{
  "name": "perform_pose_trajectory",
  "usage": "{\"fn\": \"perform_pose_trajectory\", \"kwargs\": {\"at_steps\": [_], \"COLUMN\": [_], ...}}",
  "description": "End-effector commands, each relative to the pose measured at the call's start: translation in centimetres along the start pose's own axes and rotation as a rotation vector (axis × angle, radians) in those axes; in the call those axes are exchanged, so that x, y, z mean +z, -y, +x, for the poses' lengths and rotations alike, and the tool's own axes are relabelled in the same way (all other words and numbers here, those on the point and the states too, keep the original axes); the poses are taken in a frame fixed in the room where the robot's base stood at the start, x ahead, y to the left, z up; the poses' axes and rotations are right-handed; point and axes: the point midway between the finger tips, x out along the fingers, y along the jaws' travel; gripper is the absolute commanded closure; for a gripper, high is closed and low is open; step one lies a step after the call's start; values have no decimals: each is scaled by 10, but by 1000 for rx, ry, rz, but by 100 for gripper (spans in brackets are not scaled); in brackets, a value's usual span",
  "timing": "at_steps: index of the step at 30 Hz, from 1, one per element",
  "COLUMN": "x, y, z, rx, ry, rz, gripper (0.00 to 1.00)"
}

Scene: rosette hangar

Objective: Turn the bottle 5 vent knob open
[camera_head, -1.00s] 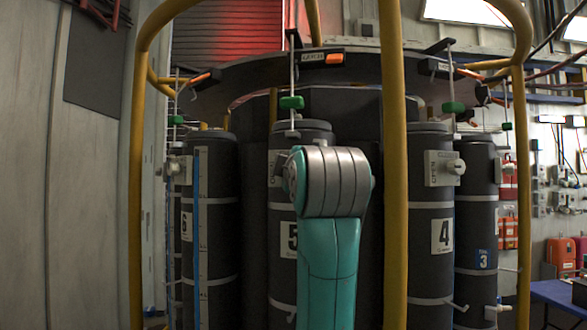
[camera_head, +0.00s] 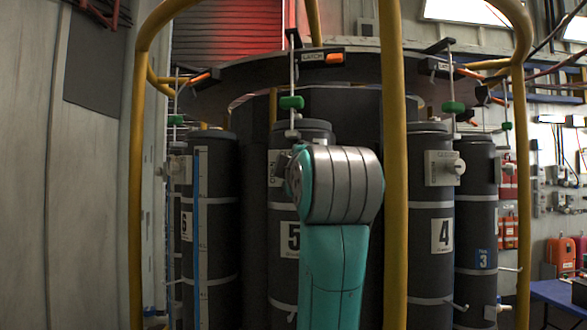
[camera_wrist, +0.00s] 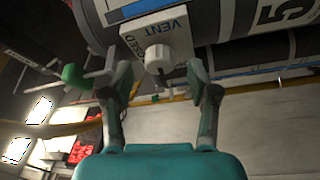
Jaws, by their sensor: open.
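Bottle 5 (camera_head: 284,250) is a dark grey cylinder with a "5" label, standing in the middle of the head view and partly hidden by my arm. The wrist view shows it sideways across the top (camera_wrist: 235,22). Its vent knob (camera_wrist: 158,59) is a pale round knob on a white plate (camera_wrist: 140,30) marked "VENT", with part of the word "CLOSED" readable. My gripper (camera_wrist: 169,78) is open, with one finger on each side of the knob in the picture. I cannot tell whether either finger touches it. In the head view my arm hides the knob.
Yellow frame posts (camera_head: 394,200) stand in front of the bottles. Bottle 4 (camera_head: 430,270) is to the right and bottle 6 (camera_head: 216,260) to the left. A green knob (camera_head: 291,103) hangs on a rod above bottle 5. An orange latch (camera_head: 334,59) is on the dark ring above.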

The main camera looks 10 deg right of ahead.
Motion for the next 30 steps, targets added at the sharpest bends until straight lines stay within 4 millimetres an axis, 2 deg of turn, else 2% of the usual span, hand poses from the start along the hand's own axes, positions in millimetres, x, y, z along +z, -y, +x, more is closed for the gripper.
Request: {"fn": "perform_pose_trajectory", "kwargs": {"at_steps": [6, 13, 18, 30], "x": [-1, 0, 0, 0], "y": [0, 0, 1, 1], "z": [-45, -81, -93, -95], "rx": [3, 1, -1, -1], "ry": [-3, -2, -1, 0], "rz": [1, 1, 1, 1], "gripper": [40, 40, 40, 40]}}
